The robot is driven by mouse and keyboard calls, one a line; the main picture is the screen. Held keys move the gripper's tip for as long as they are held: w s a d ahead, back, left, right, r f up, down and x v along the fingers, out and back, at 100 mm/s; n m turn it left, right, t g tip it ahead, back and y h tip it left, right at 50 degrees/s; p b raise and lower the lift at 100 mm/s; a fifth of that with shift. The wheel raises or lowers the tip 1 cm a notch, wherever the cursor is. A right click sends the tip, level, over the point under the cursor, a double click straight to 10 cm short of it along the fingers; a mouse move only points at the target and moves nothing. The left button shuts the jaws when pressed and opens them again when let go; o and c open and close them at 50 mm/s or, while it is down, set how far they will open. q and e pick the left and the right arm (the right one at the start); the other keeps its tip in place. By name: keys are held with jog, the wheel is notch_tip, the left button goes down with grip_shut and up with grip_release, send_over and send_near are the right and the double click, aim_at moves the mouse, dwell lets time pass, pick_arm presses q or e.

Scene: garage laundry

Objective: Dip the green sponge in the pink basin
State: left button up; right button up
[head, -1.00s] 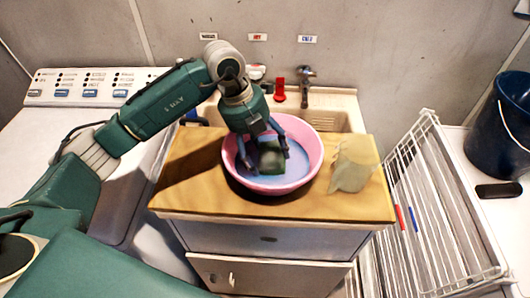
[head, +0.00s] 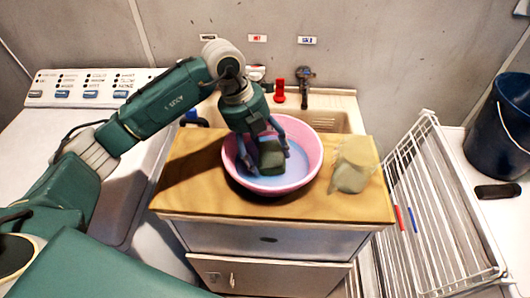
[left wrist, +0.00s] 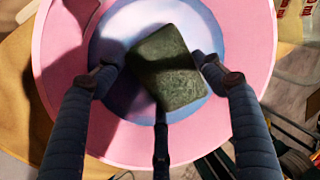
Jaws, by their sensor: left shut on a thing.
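The pink basin (head: 310,150) stands on a wooden-topped cabinet and has bluish water inside; its pink rim also shows in the left wrist view (left wrist: 245,40). The dark green sponge (head: 271,163) is inside the basin's outline, between the fingers of my left gripper (head: 270,155). In the left wrist view the sponge (left wrist: 168,72) is a tilted block over the bluish middle of the basin. My left gripper is shut on it, pointing down. I cannot tell for sure whether the sponge's underside touches the water. My right gripper is not in view.
A pale, lumpy, partly see-through object (head: 350,175) sits right of the basin on the wooden top (head: 210,200). A sink with a tap (head: 305,85) lies behind. A white drying rack (head: 430,200) and a dark blue bucket (head: 500,130) are at the right.

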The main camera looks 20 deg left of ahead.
pick_arm(q)
notch_tip(320, 180, up, 12)
jog(key=p, duration=0.7)
jog(key=shift+f, duration=0.25)
